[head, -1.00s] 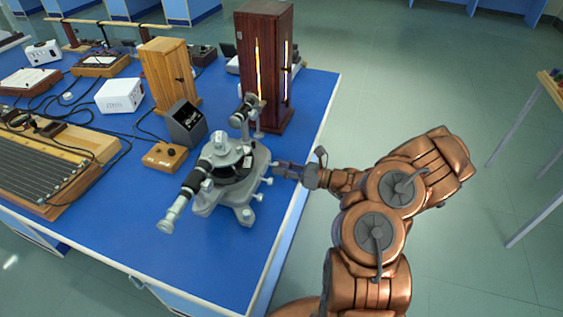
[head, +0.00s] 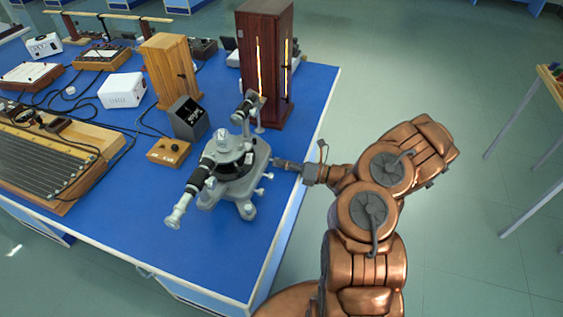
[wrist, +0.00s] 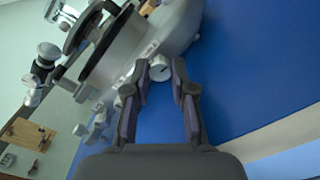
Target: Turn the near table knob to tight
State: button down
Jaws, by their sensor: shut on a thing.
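The grey spectrometer (head: 232,175) stands on the blue bench near its right edge, with its telescope tube (head: 188,195) pointing to the front left. My gripper (head: 277,163) reaches in from the right to the side of its base. In the wrist view my gripper (wrist: 160,68) has its two fingertips on either side of a small pale knob (wrist: 160,73), shut on it. Lettering shows on the instrument body beside the knob. In the head view the fingers hide this knob. Other small knobs (wrist: 99,112) stick out from the instrument in the wrist view.
A tall dark wooden cabinet (head: 265,60) with a lit slit stands behind the spectrometer. A small dark meter box (head: 187,118) and a wooden switch box (head: 168,151) stand to its left.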

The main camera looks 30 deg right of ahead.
dwell(0.4)
jog(key=c, duration=1.2)
grip_release()
jog(key=shift+c, duration=0.2)
jog(key=v, duration=1.2)
jog(key=shift+r, duration=0.15)
